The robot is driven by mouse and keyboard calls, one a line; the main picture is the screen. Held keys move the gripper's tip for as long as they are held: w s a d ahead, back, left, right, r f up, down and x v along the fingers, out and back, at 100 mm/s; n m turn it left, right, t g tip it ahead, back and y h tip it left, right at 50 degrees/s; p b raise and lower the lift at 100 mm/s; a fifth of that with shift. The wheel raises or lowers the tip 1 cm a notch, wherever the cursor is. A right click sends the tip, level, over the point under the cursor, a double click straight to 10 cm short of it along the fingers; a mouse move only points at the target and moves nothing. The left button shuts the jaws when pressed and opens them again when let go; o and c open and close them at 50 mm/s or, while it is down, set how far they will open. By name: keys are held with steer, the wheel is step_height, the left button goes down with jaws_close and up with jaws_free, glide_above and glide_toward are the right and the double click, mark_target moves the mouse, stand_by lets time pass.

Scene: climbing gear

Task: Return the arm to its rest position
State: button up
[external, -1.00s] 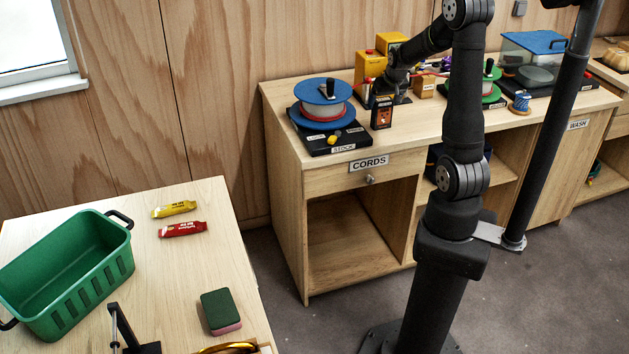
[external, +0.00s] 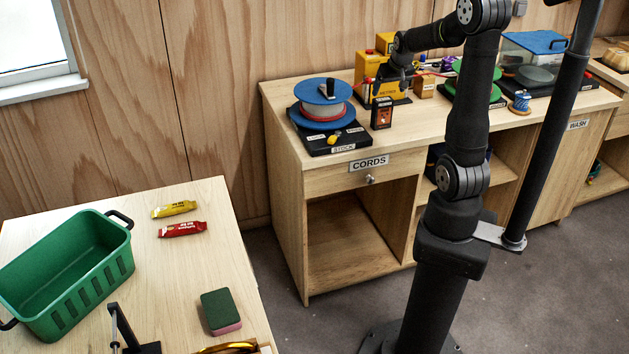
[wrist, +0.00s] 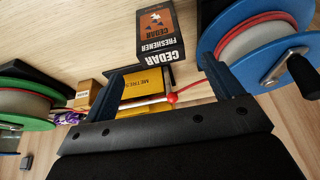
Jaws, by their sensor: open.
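My gripper (external: 384,88) hangs from my bent arm over the bench with the CORDS drawer. It points down near the yellow metres device (external: 369,67). In the wrist view, my gripper (wrist: 163,68) has its two fingers wide apart with nothing gripped between them. The yellow metres device (wrist: 145,84) and a red cord with a red ball (wrist: 172,98) show beyond the gap. The orange and black cedar freshener box (external: 382,113) stands on the bench just in front of the gripper; it also shows in the wrist view (wrist: 164,33), apart from the fingers.
A blue spool (external: 323,92) on a black stock base stands left of the gripper. A green spool (external: 490,75), a small blue reel (external: 521,103) and a blue-lidded clear box (external: 535,45) are to the right. The near table holds a green basket (external: 70,280).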

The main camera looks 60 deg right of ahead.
mark_target(387, 99)
steer(key=x, duration=1.1)
steer(key=shift+w+d+f, duration=0.1)
steer(key=shift+f, duration=0.25)
steer(key=shift+r, duration=0.55)
steer(key=shift+f, duration=0.1)
steer(key=shift+f, duration=0.55)
steer(key=v, duration=1.3)
steer(key=x, duration=1.3)
steer(key=shift+f, duration=0.1)
steer(key=r, duration=0.2)
steer(key=s+r, duration=0.1)
steer(key=r, duration=0.2)
steer(key=shift+d+r, duration=0.1)
steer(key=shift+d, duration=0.05)
steer(key=shift+s+r, duration=0.1)
steer(key=shift+s, duration=0.15)
